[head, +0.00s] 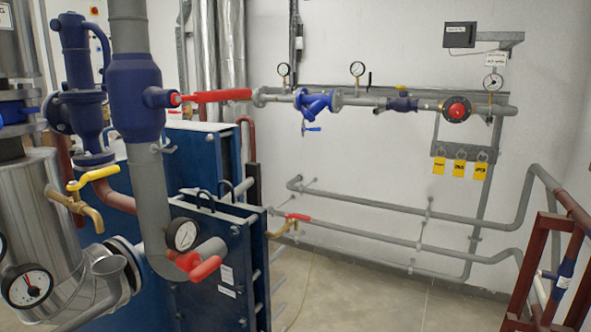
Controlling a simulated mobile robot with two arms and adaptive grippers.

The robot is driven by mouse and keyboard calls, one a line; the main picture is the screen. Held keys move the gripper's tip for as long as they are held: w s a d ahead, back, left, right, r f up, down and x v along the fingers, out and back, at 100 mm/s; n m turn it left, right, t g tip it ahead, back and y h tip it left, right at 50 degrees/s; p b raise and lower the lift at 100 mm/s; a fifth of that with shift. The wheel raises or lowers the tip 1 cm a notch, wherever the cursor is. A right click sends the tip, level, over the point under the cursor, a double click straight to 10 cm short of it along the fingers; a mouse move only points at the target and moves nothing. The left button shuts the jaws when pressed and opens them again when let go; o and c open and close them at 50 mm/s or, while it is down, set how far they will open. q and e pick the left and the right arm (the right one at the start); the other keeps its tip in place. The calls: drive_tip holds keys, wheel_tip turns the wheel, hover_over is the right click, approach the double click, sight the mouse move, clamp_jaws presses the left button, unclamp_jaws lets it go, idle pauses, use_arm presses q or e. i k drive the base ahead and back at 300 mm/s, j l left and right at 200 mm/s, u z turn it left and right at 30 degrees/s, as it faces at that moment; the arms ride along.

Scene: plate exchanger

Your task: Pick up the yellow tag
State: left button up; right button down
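Three yellow tags hang in a row from a grey bracket on the pipe stand at the back wall, right of the middle in the head view. They are the left yellow tag (439,166), the middle yellow tag (459,168) and the right yellow tag (480,171). Each has dark lettering too small to read and hangs by a light-coloured ring or hook. Neither of my grippers shows in this view.
A blue plate exchanger (200,222) with pipes and valves fills the left. Low grey pipes (400,217) run along the wall below the tags. A dark red frame (541,262) stands at the right. Bare floor (345,290) lies in the middle foreground.

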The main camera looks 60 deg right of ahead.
sight(460, 165)
drive_tip(key=l+z, duration=0.45)
drive_tip(key=i+l+z, duration=0.2)
drive_tip(key=l+z, duration=0.3)
drive_tip(key=i+l+z, duration=0.15)
drive_tip(key=z, duration=0.3)
drive_tip(key=i+l+z, duration=0.25)
drive_tip(key=l+z, duration=0.25)
drive_tip(key=i+z, duration=0.3)
drive_tip(key=z, duration=0.15)
drive_tip(key=i+l+z, duration=0.15)
drive_tip(key=i+z, duration=0.15)
drive_tip(key=z, duration=0.2)
